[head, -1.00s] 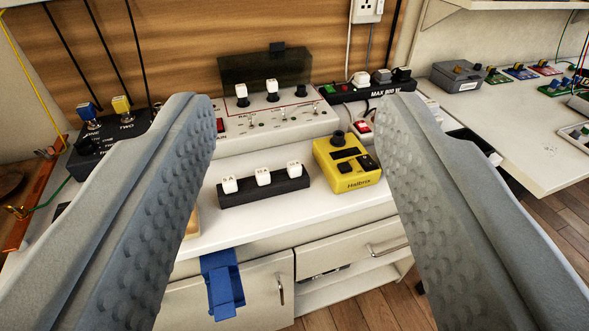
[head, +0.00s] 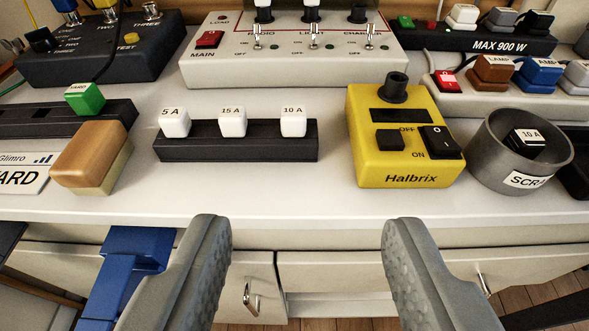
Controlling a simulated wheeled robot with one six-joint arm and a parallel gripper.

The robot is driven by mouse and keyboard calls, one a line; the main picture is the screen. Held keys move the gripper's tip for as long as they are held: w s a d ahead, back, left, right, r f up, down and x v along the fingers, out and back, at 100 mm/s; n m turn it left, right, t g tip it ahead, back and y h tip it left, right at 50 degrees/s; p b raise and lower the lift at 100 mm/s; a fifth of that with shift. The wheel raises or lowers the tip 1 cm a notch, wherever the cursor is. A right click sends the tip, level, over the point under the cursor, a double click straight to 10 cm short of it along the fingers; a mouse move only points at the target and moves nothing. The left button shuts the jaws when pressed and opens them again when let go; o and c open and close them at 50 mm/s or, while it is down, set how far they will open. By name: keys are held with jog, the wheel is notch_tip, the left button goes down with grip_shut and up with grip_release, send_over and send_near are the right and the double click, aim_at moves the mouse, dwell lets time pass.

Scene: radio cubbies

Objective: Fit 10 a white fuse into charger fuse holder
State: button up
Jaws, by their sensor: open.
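A black fuse rack (head: 240,147) on the white bench holds three white fuses in a row. They are labelled 5 A (head: 174,121), 15 A (head: 232,120) and 10 A (head: 293,119), the 10 A at the right end. Behind it stands the white fuse panel (head: 290,75) marked RADIO, LIGHT and CHARGER. The black charger holder (head: 358,14) at its right is cut off by the top edge and shows no white fuse. My gripper (head: 308,235) is open and empty, in front of the bench edge and nearer than the rack.
A yellow Halbrix tester (head: 404,165) stands right of the rack. A wooden block (head: 88,155) and a green YARD piece (head: 85,98) are at left. Bare bench lies before the rack.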

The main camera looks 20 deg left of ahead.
jog(key=f, duration=0.1)
send_near(293, 113)
jog(key=w, duration=0.1)
jog(key=w+f, duration=0.1)
jog(key=shift+w+d+f, duration=0.1)
jog(key=shift+w+f, duration=0.05)
jog(key=shift+w, duration=0.25)
jog(key=shift+w+a+f, duration=0.3)
jog(key=shift+w+a, duration=0.15)
jog(key=shift+w, duration=0.35)
jog(key=shift+w+a+f, duration=0.35)
jog(key=shift+w+a, duration=0.1)
jog(key=shift+w, duration=0.35)
jog(key=shift+w+a+f, duration=0.15)
jog(key=shift+w+f, duration=0.1)
jog(key=shift+w, duration=0.35)
grip_shut()
jog(key=shift+r, duration=0.1)
